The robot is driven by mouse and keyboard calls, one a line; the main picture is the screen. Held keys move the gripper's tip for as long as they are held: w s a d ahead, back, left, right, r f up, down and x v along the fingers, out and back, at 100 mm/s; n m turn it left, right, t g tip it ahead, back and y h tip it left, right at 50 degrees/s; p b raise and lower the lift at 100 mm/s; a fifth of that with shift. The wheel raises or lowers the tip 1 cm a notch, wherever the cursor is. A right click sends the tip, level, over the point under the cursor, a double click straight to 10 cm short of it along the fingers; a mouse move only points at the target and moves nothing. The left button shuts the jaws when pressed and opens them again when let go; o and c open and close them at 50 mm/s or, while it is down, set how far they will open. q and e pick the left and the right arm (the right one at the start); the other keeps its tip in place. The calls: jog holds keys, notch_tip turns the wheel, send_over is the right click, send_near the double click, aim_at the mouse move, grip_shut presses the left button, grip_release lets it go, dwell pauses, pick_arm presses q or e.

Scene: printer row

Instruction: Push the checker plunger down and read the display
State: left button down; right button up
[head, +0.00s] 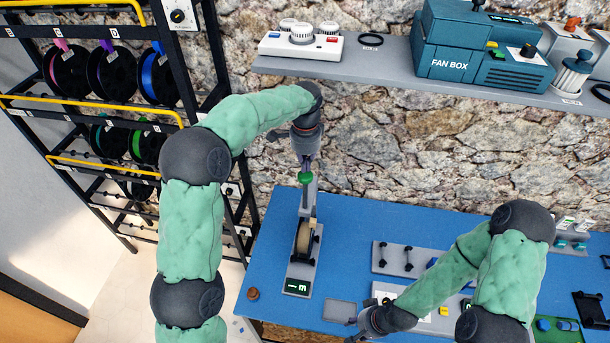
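The checker (301,262) is a grey upright stand on the blue table, with a green plunger knob (305,179) at its top. A tan and dark round part sits in its middle. Its small dark green display (298,287) at the base shows light marks, too small to read surely. My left gripper (306,169) points down right above the green knob, with its narrow fingertips together; whether they touch the knob I cannot tell. My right gripper (352,328) is low over the table's front, right of the checker, and its fingers are too small to judge.
A brown round piece (253,294) lies left of the checker and a grey flat plate (339,310) lies right of it. A grey rack with black pegs (401,259) stands further right. A shelf (390,75) with a fan box (480,58) hangs above; a spool rack (110,120) stands left.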

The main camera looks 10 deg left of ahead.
aim_at(305, 175)
pick_arm(q)
jog(key=shift+f, duration=0.15)
dwell(0.5)
jog(key=shift+f, duration=0.3)
jog(key=shift+f+b, duration=3.6)
jog(key=shift+f, duration=2.95)
jog(key=shift+r, duration=0.15)
jog(key=shift+r+p, duration=2.8)
jog(key=shift+r, duration=1.15)
